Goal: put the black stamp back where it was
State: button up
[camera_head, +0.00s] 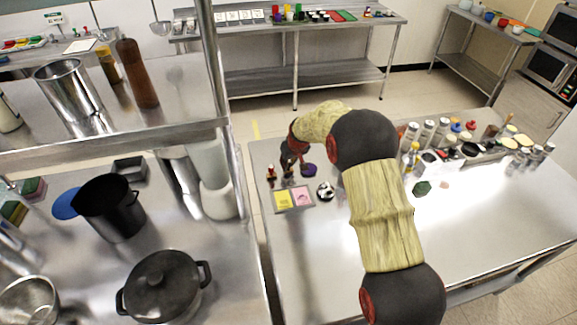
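My arm reaches over the steel table (330,250), and my gripper (289,166) points down near its far left corner. The gripper is small and dark here, so I cannot tell whether its fingers are open or shut. A small dark upright thing (288,181), possibly the black stamp, shows right below the fingertips. I cannot tell whether the fingers touch it. A small red-topped, dark-based piece (271,176), perhaps another stamp, stands just left of it. A grey tray (296,209) with a yellow card (282,199) and a pink card (303,196) lies in front of the gripper.
A dark purple disc (309,169) and a black-and-white round item (325,190) lie right of the gripper. Bottles and jars (428,133) crowd the table's far right. The table's front is clear. A shelf post (215,70) and a rack with pots (163,282) stand left.

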jog(key=shift+f, duration=0.4)
jog(key=shift+f, duration=0.2)
jog(key=o, duration=0.9)
jog(key=shift+r, duration=0.15)
jog(key=shift+r, duration=0.3)
jog(key=p+v, duration=0.1)
jog(key=v, duration=1)
jog(key=shift+s+r+p, duration=0.2)
jog(key=shift+s+p, duration=0.05)
jog(key=shift+p, duration=0.05)
